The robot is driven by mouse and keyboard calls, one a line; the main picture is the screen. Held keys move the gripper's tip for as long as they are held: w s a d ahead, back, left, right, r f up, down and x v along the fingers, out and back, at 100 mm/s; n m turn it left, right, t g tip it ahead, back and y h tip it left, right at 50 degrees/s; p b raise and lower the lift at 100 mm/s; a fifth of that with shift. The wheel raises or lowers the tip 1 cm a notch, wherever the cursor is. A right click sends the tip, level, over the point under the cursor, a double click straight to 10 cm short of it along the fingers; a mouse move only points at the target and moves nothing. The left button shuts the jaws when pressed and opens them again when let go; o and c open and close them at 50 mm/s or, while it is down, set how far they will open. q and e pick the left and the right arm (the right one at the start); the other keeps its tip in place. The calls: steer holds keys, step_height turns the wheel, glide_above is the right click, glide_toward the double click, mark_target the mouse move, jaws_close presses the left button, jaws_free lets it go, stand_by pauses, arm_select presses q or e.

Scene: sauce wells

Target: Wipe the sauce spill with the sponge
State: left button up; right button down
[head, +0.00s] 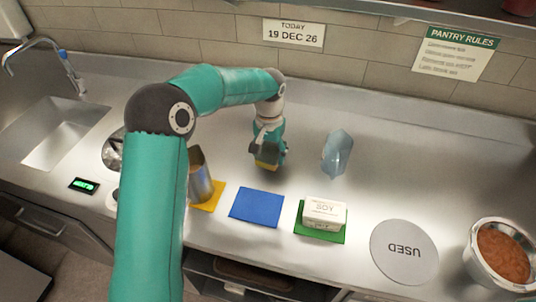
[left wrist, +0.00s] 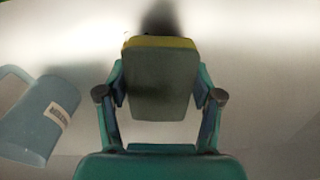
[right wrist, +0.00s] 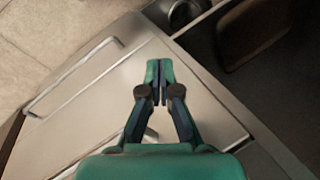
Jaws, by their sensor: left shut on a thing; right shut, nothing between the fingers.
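The sponge (head: 266,166) has a yellow layer that shows under my left gripper (head: 268,150) at the back middle of the counter. In the left wrist view the sponge (left wrist: 160,85) shows a grey-green face with a yellow edge, and my left gripper (left wrist: 160,97) is shut on it. A dark patch (left wrist: 158,18) lies just beyond the sponge; I cannot tell whether it is sauce or shadow. No sauce spill shows clearly in the head view. My right gripper (right wrist: 158,100) is shut and empty, above the cabinet fronts.
A bluish jug (head: 337,152) stands right of the sponge. Along the front are a metal container (head: 200,178) on a yellow mat, a blue mat (head: 257,207), a SOY tub (head: 324,213) on a green mat, a USED disc (head: 404,252) and a bowl (head: 478,262) of reddish-brown food.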

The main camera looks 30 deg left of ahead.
arm_select(q)
step_height(320, 180, up, 3)
steer(key=shift+w+f+p, duration=0.15)
steer(key=shift+p, duration=0.65)
steer(key=shift+r+p, duration=0.6)
steer(key=shift+r, duration=0.3)
